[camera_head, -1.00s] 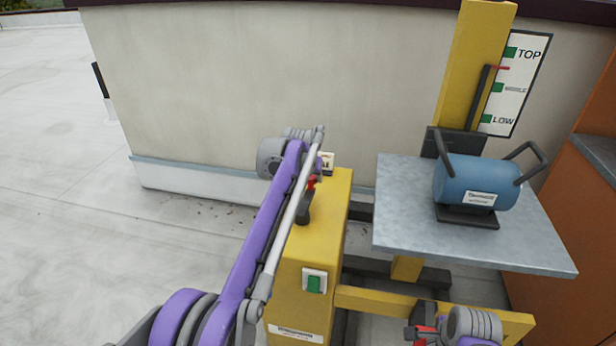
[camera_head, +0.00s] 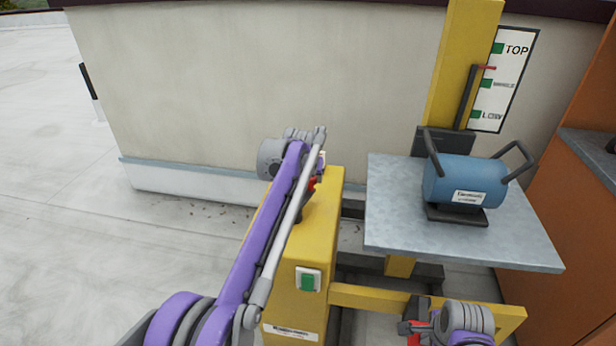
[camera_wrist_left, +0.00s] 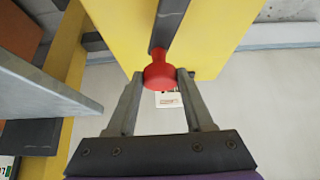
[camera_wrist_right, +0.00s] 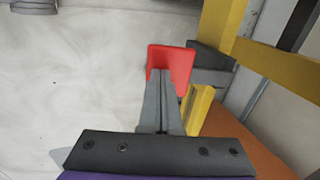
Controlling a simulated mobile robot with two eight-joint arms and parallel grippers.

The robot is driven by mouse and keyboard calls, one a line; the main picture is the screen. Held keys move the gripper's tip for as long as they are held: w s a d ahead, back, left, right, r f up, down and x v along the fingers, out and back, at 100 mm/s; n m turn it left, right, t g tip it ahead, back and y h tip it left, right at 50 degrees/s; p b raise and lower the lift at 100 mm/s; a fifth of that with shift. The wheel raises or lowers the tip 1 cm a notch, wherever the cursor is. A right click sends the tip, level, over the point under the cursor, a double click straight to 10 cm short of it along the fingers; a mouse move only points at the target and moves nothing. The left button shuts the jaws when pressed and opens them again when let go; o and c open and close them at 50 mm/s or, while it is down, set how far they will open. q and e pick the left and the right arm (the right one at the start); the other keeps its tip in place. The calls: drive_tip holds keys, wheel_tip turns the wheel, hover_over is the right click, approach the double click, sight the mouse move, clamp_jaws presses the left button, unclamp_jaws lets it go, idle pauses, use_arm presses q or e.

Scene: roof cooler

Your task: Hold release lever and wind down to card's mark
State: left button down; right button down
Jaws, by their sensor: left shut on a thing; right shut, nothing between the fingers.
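The release lever, dark with a red knob (camera_wrist_left: 161,71), is on the yellow post (camera_head: 320,215). My left gripper (camera_wrist_left: 158,75) is shut on the knob; the arm partly covers it in the head view (camera_head: 312,183). A small white card (camera_wrist_left: 168,99) is behind the knob, its print unreadable. The grey lift platform (camera_head: 395,215) carries a blue tank (camera_head: 462,180). Its red pointer (camera_head: 487,68) is between TOP and MIDDLE on the scale board (camera_head: 505,85), nearer MIDDLE. My right gripper (camera_wrist_right: 160,80) is shut and empty, fingertips at a red part (camera_wrist_right: 172,60), possibly the crank; contact is unclear.
A yellow mast (camera_head: 462,60) stands behind the platform. A yellow beam (camera_head: 430,298) runs low below it. A green switch (camera_head: 308,280) is on the post's front. An orange cabinet (camera_head: 570,200) closes off the right. Open floor (camera_head: 70,230) is on the left.

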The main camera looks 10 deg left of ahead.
use_arm(q)
drive_tip(key=shift+s+d, duration=0.3)
drive_tip(key=shift+d, duration=0.5)
drive_tip(key=shift+s+d, duration=0.55)
drive_tip(key=shift+d, duration=0.15)
drive_tip(key=shift+s+d, duration=0.1)
drive_tip(key=shift+s+d, duration=0.6)
